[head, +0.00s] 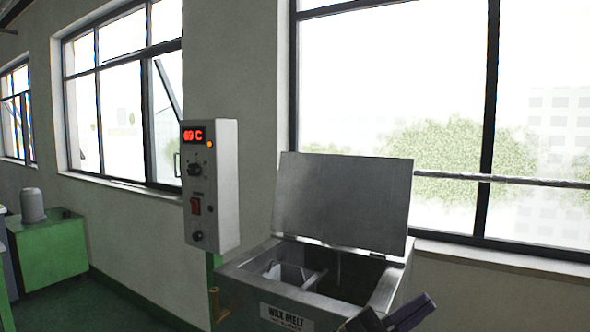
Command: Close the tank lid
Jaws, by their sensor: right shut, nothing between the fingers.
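The tank (232,272) is a metal box labelled "WAX MELT" at the lower middle of the head view. Its flat grey lid (345,200) stands raised at the back edge, leaning slightly back, so the tank is open. Inside the tank are a pale piece and a thin bar. My right gripper (420,303) is at the bottom edge, in front of the tank's front right corner. It is shut and empty, apart from the lid and lower than it. Most of the right arm is cut off by the frame. My left gripper is not in view.
A control box (213,185) with a red "69 C" display stands on a green post left of the tank. A brass-coloured tap (216,304) is at the tank's left. A green cabinet (50,258) stands far left. A window and sill are behind the lid.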

